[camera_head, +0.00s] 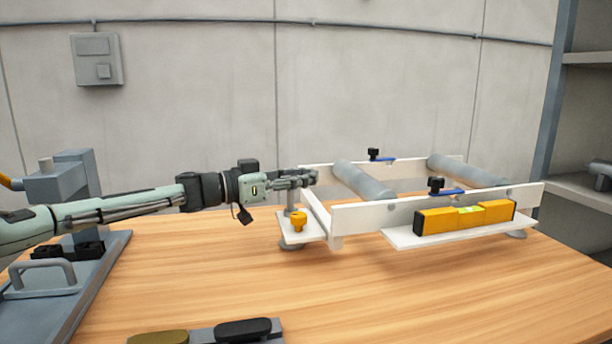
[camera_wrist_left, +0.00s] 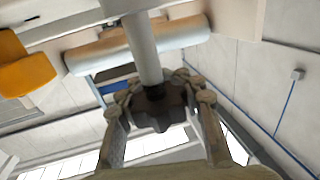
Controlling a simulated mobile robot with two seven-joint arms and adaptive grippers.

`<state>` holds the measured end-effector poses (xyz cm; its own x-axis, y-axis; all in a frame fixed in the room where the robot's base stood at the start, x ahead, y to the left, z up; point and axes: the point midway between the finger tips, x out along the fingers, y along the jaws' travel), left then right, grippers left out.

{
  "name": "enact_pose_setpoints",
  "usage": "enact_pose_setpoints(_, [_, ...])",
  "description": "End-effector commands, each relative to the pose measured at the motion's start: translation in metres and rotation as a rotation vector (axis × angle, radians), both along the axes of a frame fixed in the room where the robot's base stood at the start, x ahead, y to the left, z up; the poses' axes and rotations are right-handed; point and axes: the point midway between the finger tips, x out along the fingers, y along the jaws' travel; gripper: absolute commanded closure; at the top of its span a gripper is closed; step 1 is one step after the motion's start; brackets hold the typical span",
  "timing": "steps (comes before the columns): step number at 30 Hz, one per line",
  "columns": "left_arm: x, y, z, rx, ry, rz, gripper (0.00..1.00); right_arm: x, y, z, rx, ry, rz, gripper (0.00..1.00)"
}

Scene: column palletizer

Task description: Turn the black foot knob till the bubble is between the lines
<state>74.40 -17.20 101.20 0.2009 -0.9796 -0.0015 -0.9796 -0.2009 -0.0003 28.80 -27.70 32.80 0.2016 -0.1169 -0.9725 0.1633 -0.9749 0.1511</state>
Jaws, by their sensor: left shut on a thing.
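The black foot knob (camera_wrist_left: 158,108) is a dark, lobed knob on a pale metal post in the left wrist view. My left gripper (camera_head: 307,179) is shut on it, with one finger on each side of the knob in the left wrist view (camera_wrist_left: 160,98). In the head view the fingers largely hide the knob, above the white frame's (camera_head: 365,216) left end plate. The yellow spirit level (camera_head: 439,219) lies on a white ledge along the frame's front, with a green vial (camera_head: 470,210). The bubble and lines are too small to tell. My right gripper is out of view.
A yellow knob (camera_head: 298,219) sits on the left end plate, close below my left gripper. Two grey rollers (camera_head: 363,181) and black clamps with blue levers (camera_head: 446,191) are on the frame. A grey fixture (camera_head: 58,184) stands at left.

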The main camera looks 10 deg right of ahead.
Motion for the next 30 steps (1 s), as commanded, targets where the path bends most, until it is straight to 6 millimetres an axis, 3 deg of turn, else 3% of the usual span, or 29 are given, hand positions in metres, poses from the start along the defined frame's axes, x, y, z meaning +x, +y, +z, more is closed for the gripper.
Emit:
enact_pose_setpoints(19, [-0.0008, 0.0001, 0.0007, -0.002, 0.001, -0.047, 0.99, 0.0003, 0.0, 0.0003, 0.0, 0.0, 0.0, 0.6])
enact_pose_setpoints(20, [-0.0008, 0.0001, 0.0007, -0.002, 0.001, -0.047, 0.67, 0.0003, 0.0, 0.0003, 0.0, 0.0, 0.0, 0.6])
enact_pose_setpoints(26, [-0.0012, 0.0, 0.0007, -0.002, 0.0, -0.048, 0.42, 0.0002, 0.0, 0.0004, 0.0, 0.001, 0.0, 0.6])
enact_pose_setpoints(30, [-0.0014, -0.0002, 0.0006, -0.002, 0.0, -0.048, 0.42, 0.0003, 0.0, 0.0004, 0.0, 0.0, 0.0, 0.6])
